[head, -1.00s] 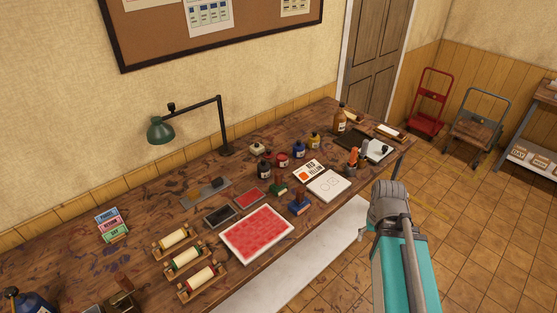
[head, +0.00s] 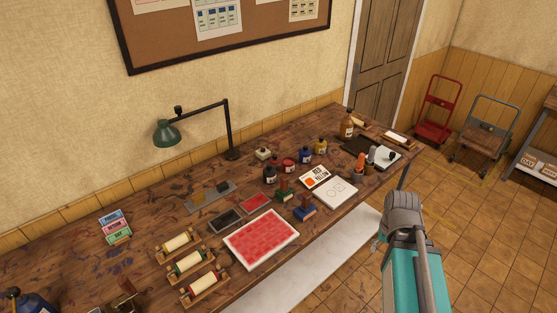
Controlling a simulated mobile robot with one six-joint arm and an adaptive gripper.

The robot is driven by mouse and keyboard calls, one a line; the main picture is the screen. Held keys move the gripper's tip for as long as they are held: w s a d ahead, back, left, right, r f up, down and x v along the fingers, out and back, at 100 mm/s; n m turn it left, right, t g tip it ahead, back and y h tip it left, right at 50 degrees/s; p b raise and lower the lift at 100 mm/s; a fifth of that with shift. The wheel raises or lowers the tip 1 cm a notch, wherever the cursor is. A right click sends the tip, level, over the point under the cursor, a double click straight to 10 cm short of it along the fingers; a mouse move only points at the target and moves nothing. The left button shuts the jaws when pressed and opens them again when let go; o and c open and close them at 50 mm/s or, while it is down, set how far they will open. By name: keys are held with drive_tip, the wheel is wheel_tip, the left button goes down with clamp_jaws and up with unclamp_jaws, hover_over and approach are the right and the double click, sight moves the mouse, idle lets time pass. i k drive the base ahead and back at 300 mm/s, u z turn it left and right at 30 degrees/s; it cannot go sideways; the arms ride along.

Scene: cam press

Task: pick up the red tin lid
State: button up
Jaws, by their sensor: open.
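A small flat red rectangle (head: 257,203) with a dark rim lies on the table, and a flat dark tin piece (head: 227,219) lies just left of it. I cannot tell which of these two is the tin lid, or whether either is. My gripper (head: 377,243) shows only as a small grey part at the left of my arm's grey joint. It is open, beyond the table's front edge, well to the right of both pieces and apart from them. Its fingers are mostly hidden by my arm.
The wooden table (head: 75,262) is crowded: a red sheet block (head: 261,239), several rollers (head: 187,262), stamps (head: 304,210), ink bottles (head: 305,154) and a green lamp (head: 167,134). Two hand carts (head: 437,108) stand at the right.

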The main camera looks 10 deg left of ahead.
sight(274, 159)
drive_tip(key=z, duration=1.3)
drive_tip(key=i, duration=2.55)
drive_tip(key=u, duration=0.35)
